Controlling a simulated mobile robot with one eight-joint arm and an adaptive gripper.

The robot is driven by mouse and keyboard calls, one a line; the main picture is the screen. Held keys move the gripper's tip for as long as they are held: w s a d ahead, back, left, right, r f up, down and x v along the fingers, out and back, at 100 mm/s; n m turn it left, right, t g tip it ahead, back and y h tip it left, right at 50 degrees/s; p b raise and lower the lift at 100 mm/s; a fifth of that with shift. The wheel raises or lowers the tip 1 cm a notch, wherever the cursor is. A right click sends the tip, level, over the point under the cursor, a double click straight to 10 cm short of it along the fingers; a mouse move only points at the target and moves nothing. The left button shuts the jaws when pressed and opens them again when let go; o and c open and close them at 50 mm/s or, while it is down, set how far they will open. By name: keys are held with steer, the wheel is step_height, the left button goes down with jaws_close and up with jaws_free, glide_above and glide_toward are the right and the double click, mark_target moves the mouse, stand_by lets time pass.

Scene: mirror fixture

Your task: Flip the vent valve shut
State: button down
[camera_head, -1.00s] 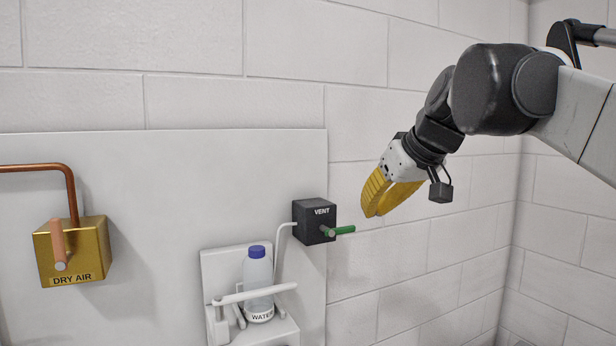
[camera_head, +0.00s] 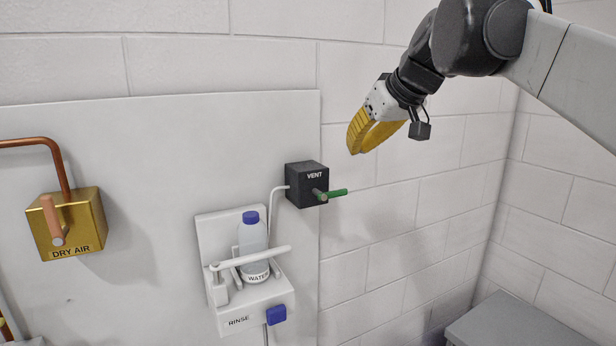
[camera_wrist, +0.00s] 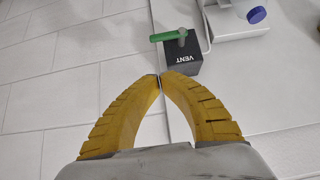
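A brass DRY AIR valve (camera_head: 80,227) with a copper-coloured handle is at the left. A WATER bottle (camera_head: 253,238) stands in a white holder below the vent, with a white bar across it and a blue RINSE knob (camera_head: 277,314). A grey surface (camera_head: 510,325) is at lower right.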

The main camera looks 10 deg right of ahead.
steer(key=p, duration=0.1)
glide_above(345, 190)
step_height(345, 190, down, 4)
step_height(345, 190, down, 4)
steer(key=shift+w+a+r+p, duration=0.15)
steer(key=shift+r+p, duration=0.1)
steer(key=shift+p, duration=0.15)
steer(key=shift+f, duration=0.55)
steer(key=shift+d+f+y, duration=0.15)
steer(key=shift+d+y, duration=0.05)
steer(key=shift+y, duration=0.1)
